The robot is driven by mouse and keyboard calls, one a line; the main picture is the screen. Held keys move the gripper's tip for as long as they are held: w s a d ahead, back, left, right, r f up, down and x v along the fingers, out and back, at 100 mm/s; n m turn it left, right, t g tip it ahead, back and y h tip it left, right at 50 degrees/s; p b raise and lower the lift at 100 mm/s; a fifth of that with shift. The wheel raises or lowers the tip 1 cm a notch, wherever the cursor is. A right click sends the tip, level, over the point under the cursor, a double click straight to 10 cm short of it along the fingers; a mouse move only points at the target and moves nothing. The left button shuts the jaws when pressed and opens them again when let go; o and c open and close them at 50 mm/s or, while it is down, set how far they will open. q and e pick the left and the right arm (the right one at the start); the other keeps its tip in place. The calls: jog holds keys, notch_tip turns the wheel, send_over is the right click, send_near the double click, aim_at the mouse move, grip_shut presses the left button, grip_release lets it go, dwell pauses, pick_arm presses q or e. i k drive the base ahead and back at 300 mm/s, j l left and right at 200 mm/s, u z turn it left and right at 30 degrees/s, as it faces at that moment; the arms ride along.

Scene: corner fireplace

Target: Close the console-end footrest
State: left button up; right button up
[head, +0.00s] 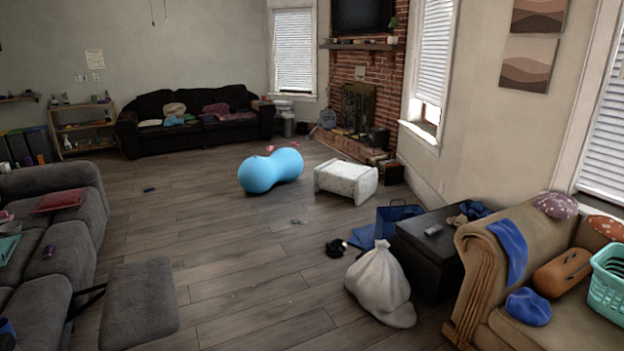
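A grey reclining sofa (62,268) runs along the left edge of the head view. One footrest (139,305) is swung out from its front, a flat grey padded panel over the floor at the lower left. A dark metal link (87,301) joins it to the sofa. A gap of floor shows between the panel and the seat front. I cannot tell from this view where the sofa's console is. Neither of my grippers is in view.
Wood floor (235,275) is clear right of the footrest. A white bag (380,287), a black box-like table (428,253) and a tan sofa (560,318) stand at the right. A blue peanut ball (270,171) and a white ottoman (346,181) lie farther off.

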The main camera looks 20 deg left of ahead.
aim_at(140, 307)
jog(key=i+l+u, duration=0.15)
jog(key=i+u, duration=0.15)
jog(key=u, duration=0.15)
jog(key=i+l+u, duration=0.2)
jog(key=u, duration=0.25)
jog(key=i+l+u, duration=0.25)
jog(key=u, duration=0.25)
jog(key=i+l+u, duration=0.1)
jog(key=l+u, duration=0.35)
jog(key=i+l+u, duration=0.1)
jog(key=u, duration=0.4)
